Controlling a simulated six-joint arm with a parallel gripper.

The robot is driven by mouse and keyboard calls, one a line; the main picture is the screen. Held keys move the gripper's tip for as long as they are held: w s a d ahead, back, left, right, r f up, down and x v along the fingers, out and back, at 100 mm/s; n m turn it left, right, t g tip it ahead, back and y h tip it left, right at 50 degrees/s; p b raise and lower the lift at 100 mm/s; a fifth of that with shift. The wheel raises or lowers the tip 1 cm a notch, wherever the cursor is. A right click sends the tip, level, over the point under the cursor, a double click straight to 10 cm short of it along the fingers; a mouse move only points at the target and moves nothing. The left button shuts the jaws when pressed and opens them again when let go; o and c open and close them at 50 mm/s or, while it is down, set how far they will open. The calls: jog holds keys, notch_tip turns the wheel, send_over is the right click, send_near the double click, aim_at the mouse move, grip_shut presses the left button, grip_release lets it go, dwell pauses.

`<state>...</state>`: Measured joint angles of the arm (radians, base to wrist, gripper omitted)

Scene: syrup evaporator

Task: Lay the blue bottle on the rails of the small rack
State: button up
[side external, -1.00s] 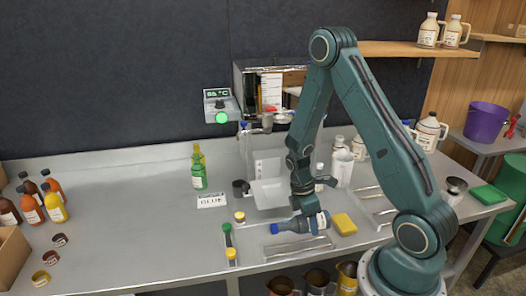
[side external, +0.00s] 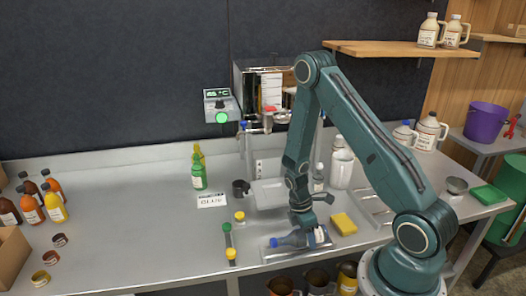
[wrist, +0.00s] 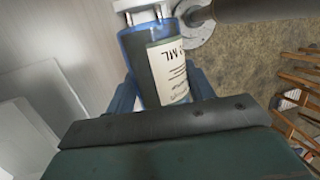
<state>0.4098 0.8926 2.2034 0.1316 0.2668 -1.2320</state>
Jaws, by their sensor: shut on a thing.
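The blue bottle (side external: 292,240) lies on its side in the side view, its blue cap pointing left and a pale label near its right end. My gripper (side external: 305,225) is above it, pointing down and shut around its body. In the wrist view the bottle (wrist: 140,70) sits between my two blue fingers (wrist: 165,90). The small rack (side external: 290,254) has metal rails directly below the bottle, near the bench's front edge. The bottle hides part of the rails. I cannot tell whether the bottle touches them.
A yellow sponge (side external: 343,223) lies just right of the bottle. Small capped vials (side external: 231,254) stand to its left. A white tray (side external: 268,193) is behind, and a green bottle (side external: 199,172) stands farther back left. The left-middle bench is clear.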

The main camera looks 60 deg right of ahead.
jog(key=shift+f, duration=0.15)
jog(key=o, duration=1.5)
jog(key=shift+v, duration=4)
jog(key=shift+r, duration=2.5)
